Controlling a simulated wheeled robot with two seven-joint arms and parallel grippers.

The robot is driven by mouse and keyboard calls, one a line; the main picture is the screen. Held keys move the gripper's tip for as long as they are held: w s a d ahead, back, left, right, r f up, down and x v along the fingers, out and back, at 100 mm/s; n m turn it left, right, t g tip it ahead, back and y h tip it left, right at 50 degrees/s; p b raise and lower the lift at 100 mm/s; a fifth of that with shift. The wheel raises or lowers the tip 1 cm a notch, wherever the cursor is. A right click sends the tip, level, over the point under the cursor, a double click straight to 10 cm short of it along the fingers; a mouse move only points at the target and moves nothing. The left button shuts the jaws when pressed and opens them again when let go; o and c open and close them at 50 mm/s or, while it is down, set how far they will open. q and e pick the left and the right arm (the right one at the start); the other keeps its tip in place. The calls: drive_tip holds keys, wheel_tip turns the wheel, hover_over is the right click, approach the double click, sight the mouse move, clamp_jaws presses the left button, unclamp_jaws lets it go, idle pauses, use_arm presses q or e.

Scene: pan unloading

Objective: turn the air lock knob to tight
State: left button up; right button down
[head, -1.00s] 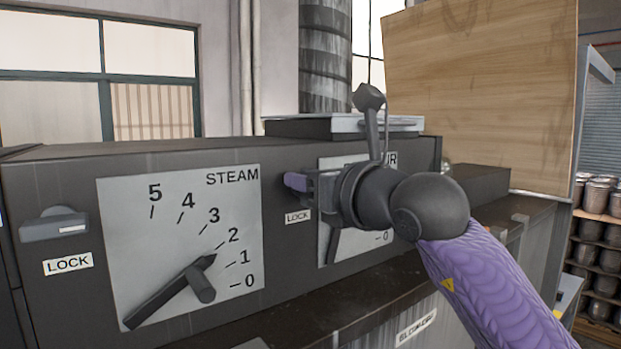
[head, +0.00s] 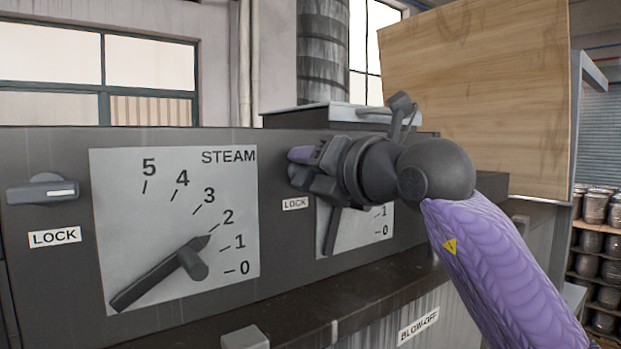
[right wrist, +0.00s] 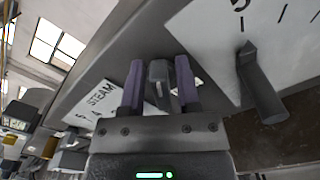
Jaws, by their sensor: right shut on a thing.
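My right gripper (head: 302,164) reaches in from the right to the grey panel, just above the second LOCK label (head: 295,203). Its purple fingers stand on either side of a small grey knob (right wrist: 158,78) in the right wrist view, and it is shut on this knob. In the head view the gripper hides the knob, so its pointing direction cannot be read there. My left gripper is not in view.
Another LOCK knob (head: 43,190) with a white mark sits at the far left, beside the STEAM dial (head: 130,215). A second dial (head: 365,232) is partly behind my right gripper. A wooden board (head: 480,90) stands behind on the right.

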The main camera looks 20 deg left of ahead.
drive_tip(key=m+b, duration=0.1)
drive_tip(key=m, duration=0.1)
drive_tip(key=m+b, duration=0.2)
drive_tip(key=m, duration=0.1)
drive_tip(key=shift+w+d+f+m, duration=0.2)
drive_tip(key=shift+f+m, duration=0.1)
drive_tip(key=shift+f, duration=0.1)
drive_tip(key=m+b, duration=0.2)
drive_tip(key=m, duration=0.3)
drive_tip(key=shift+f, duration=0.2)
drive_tip(key=shift+m, duration=0.3)
drive_tip(key=c, duration=0.6)
unclamp_jaws()
drive_tip(key=shift+b, duration=0.35)
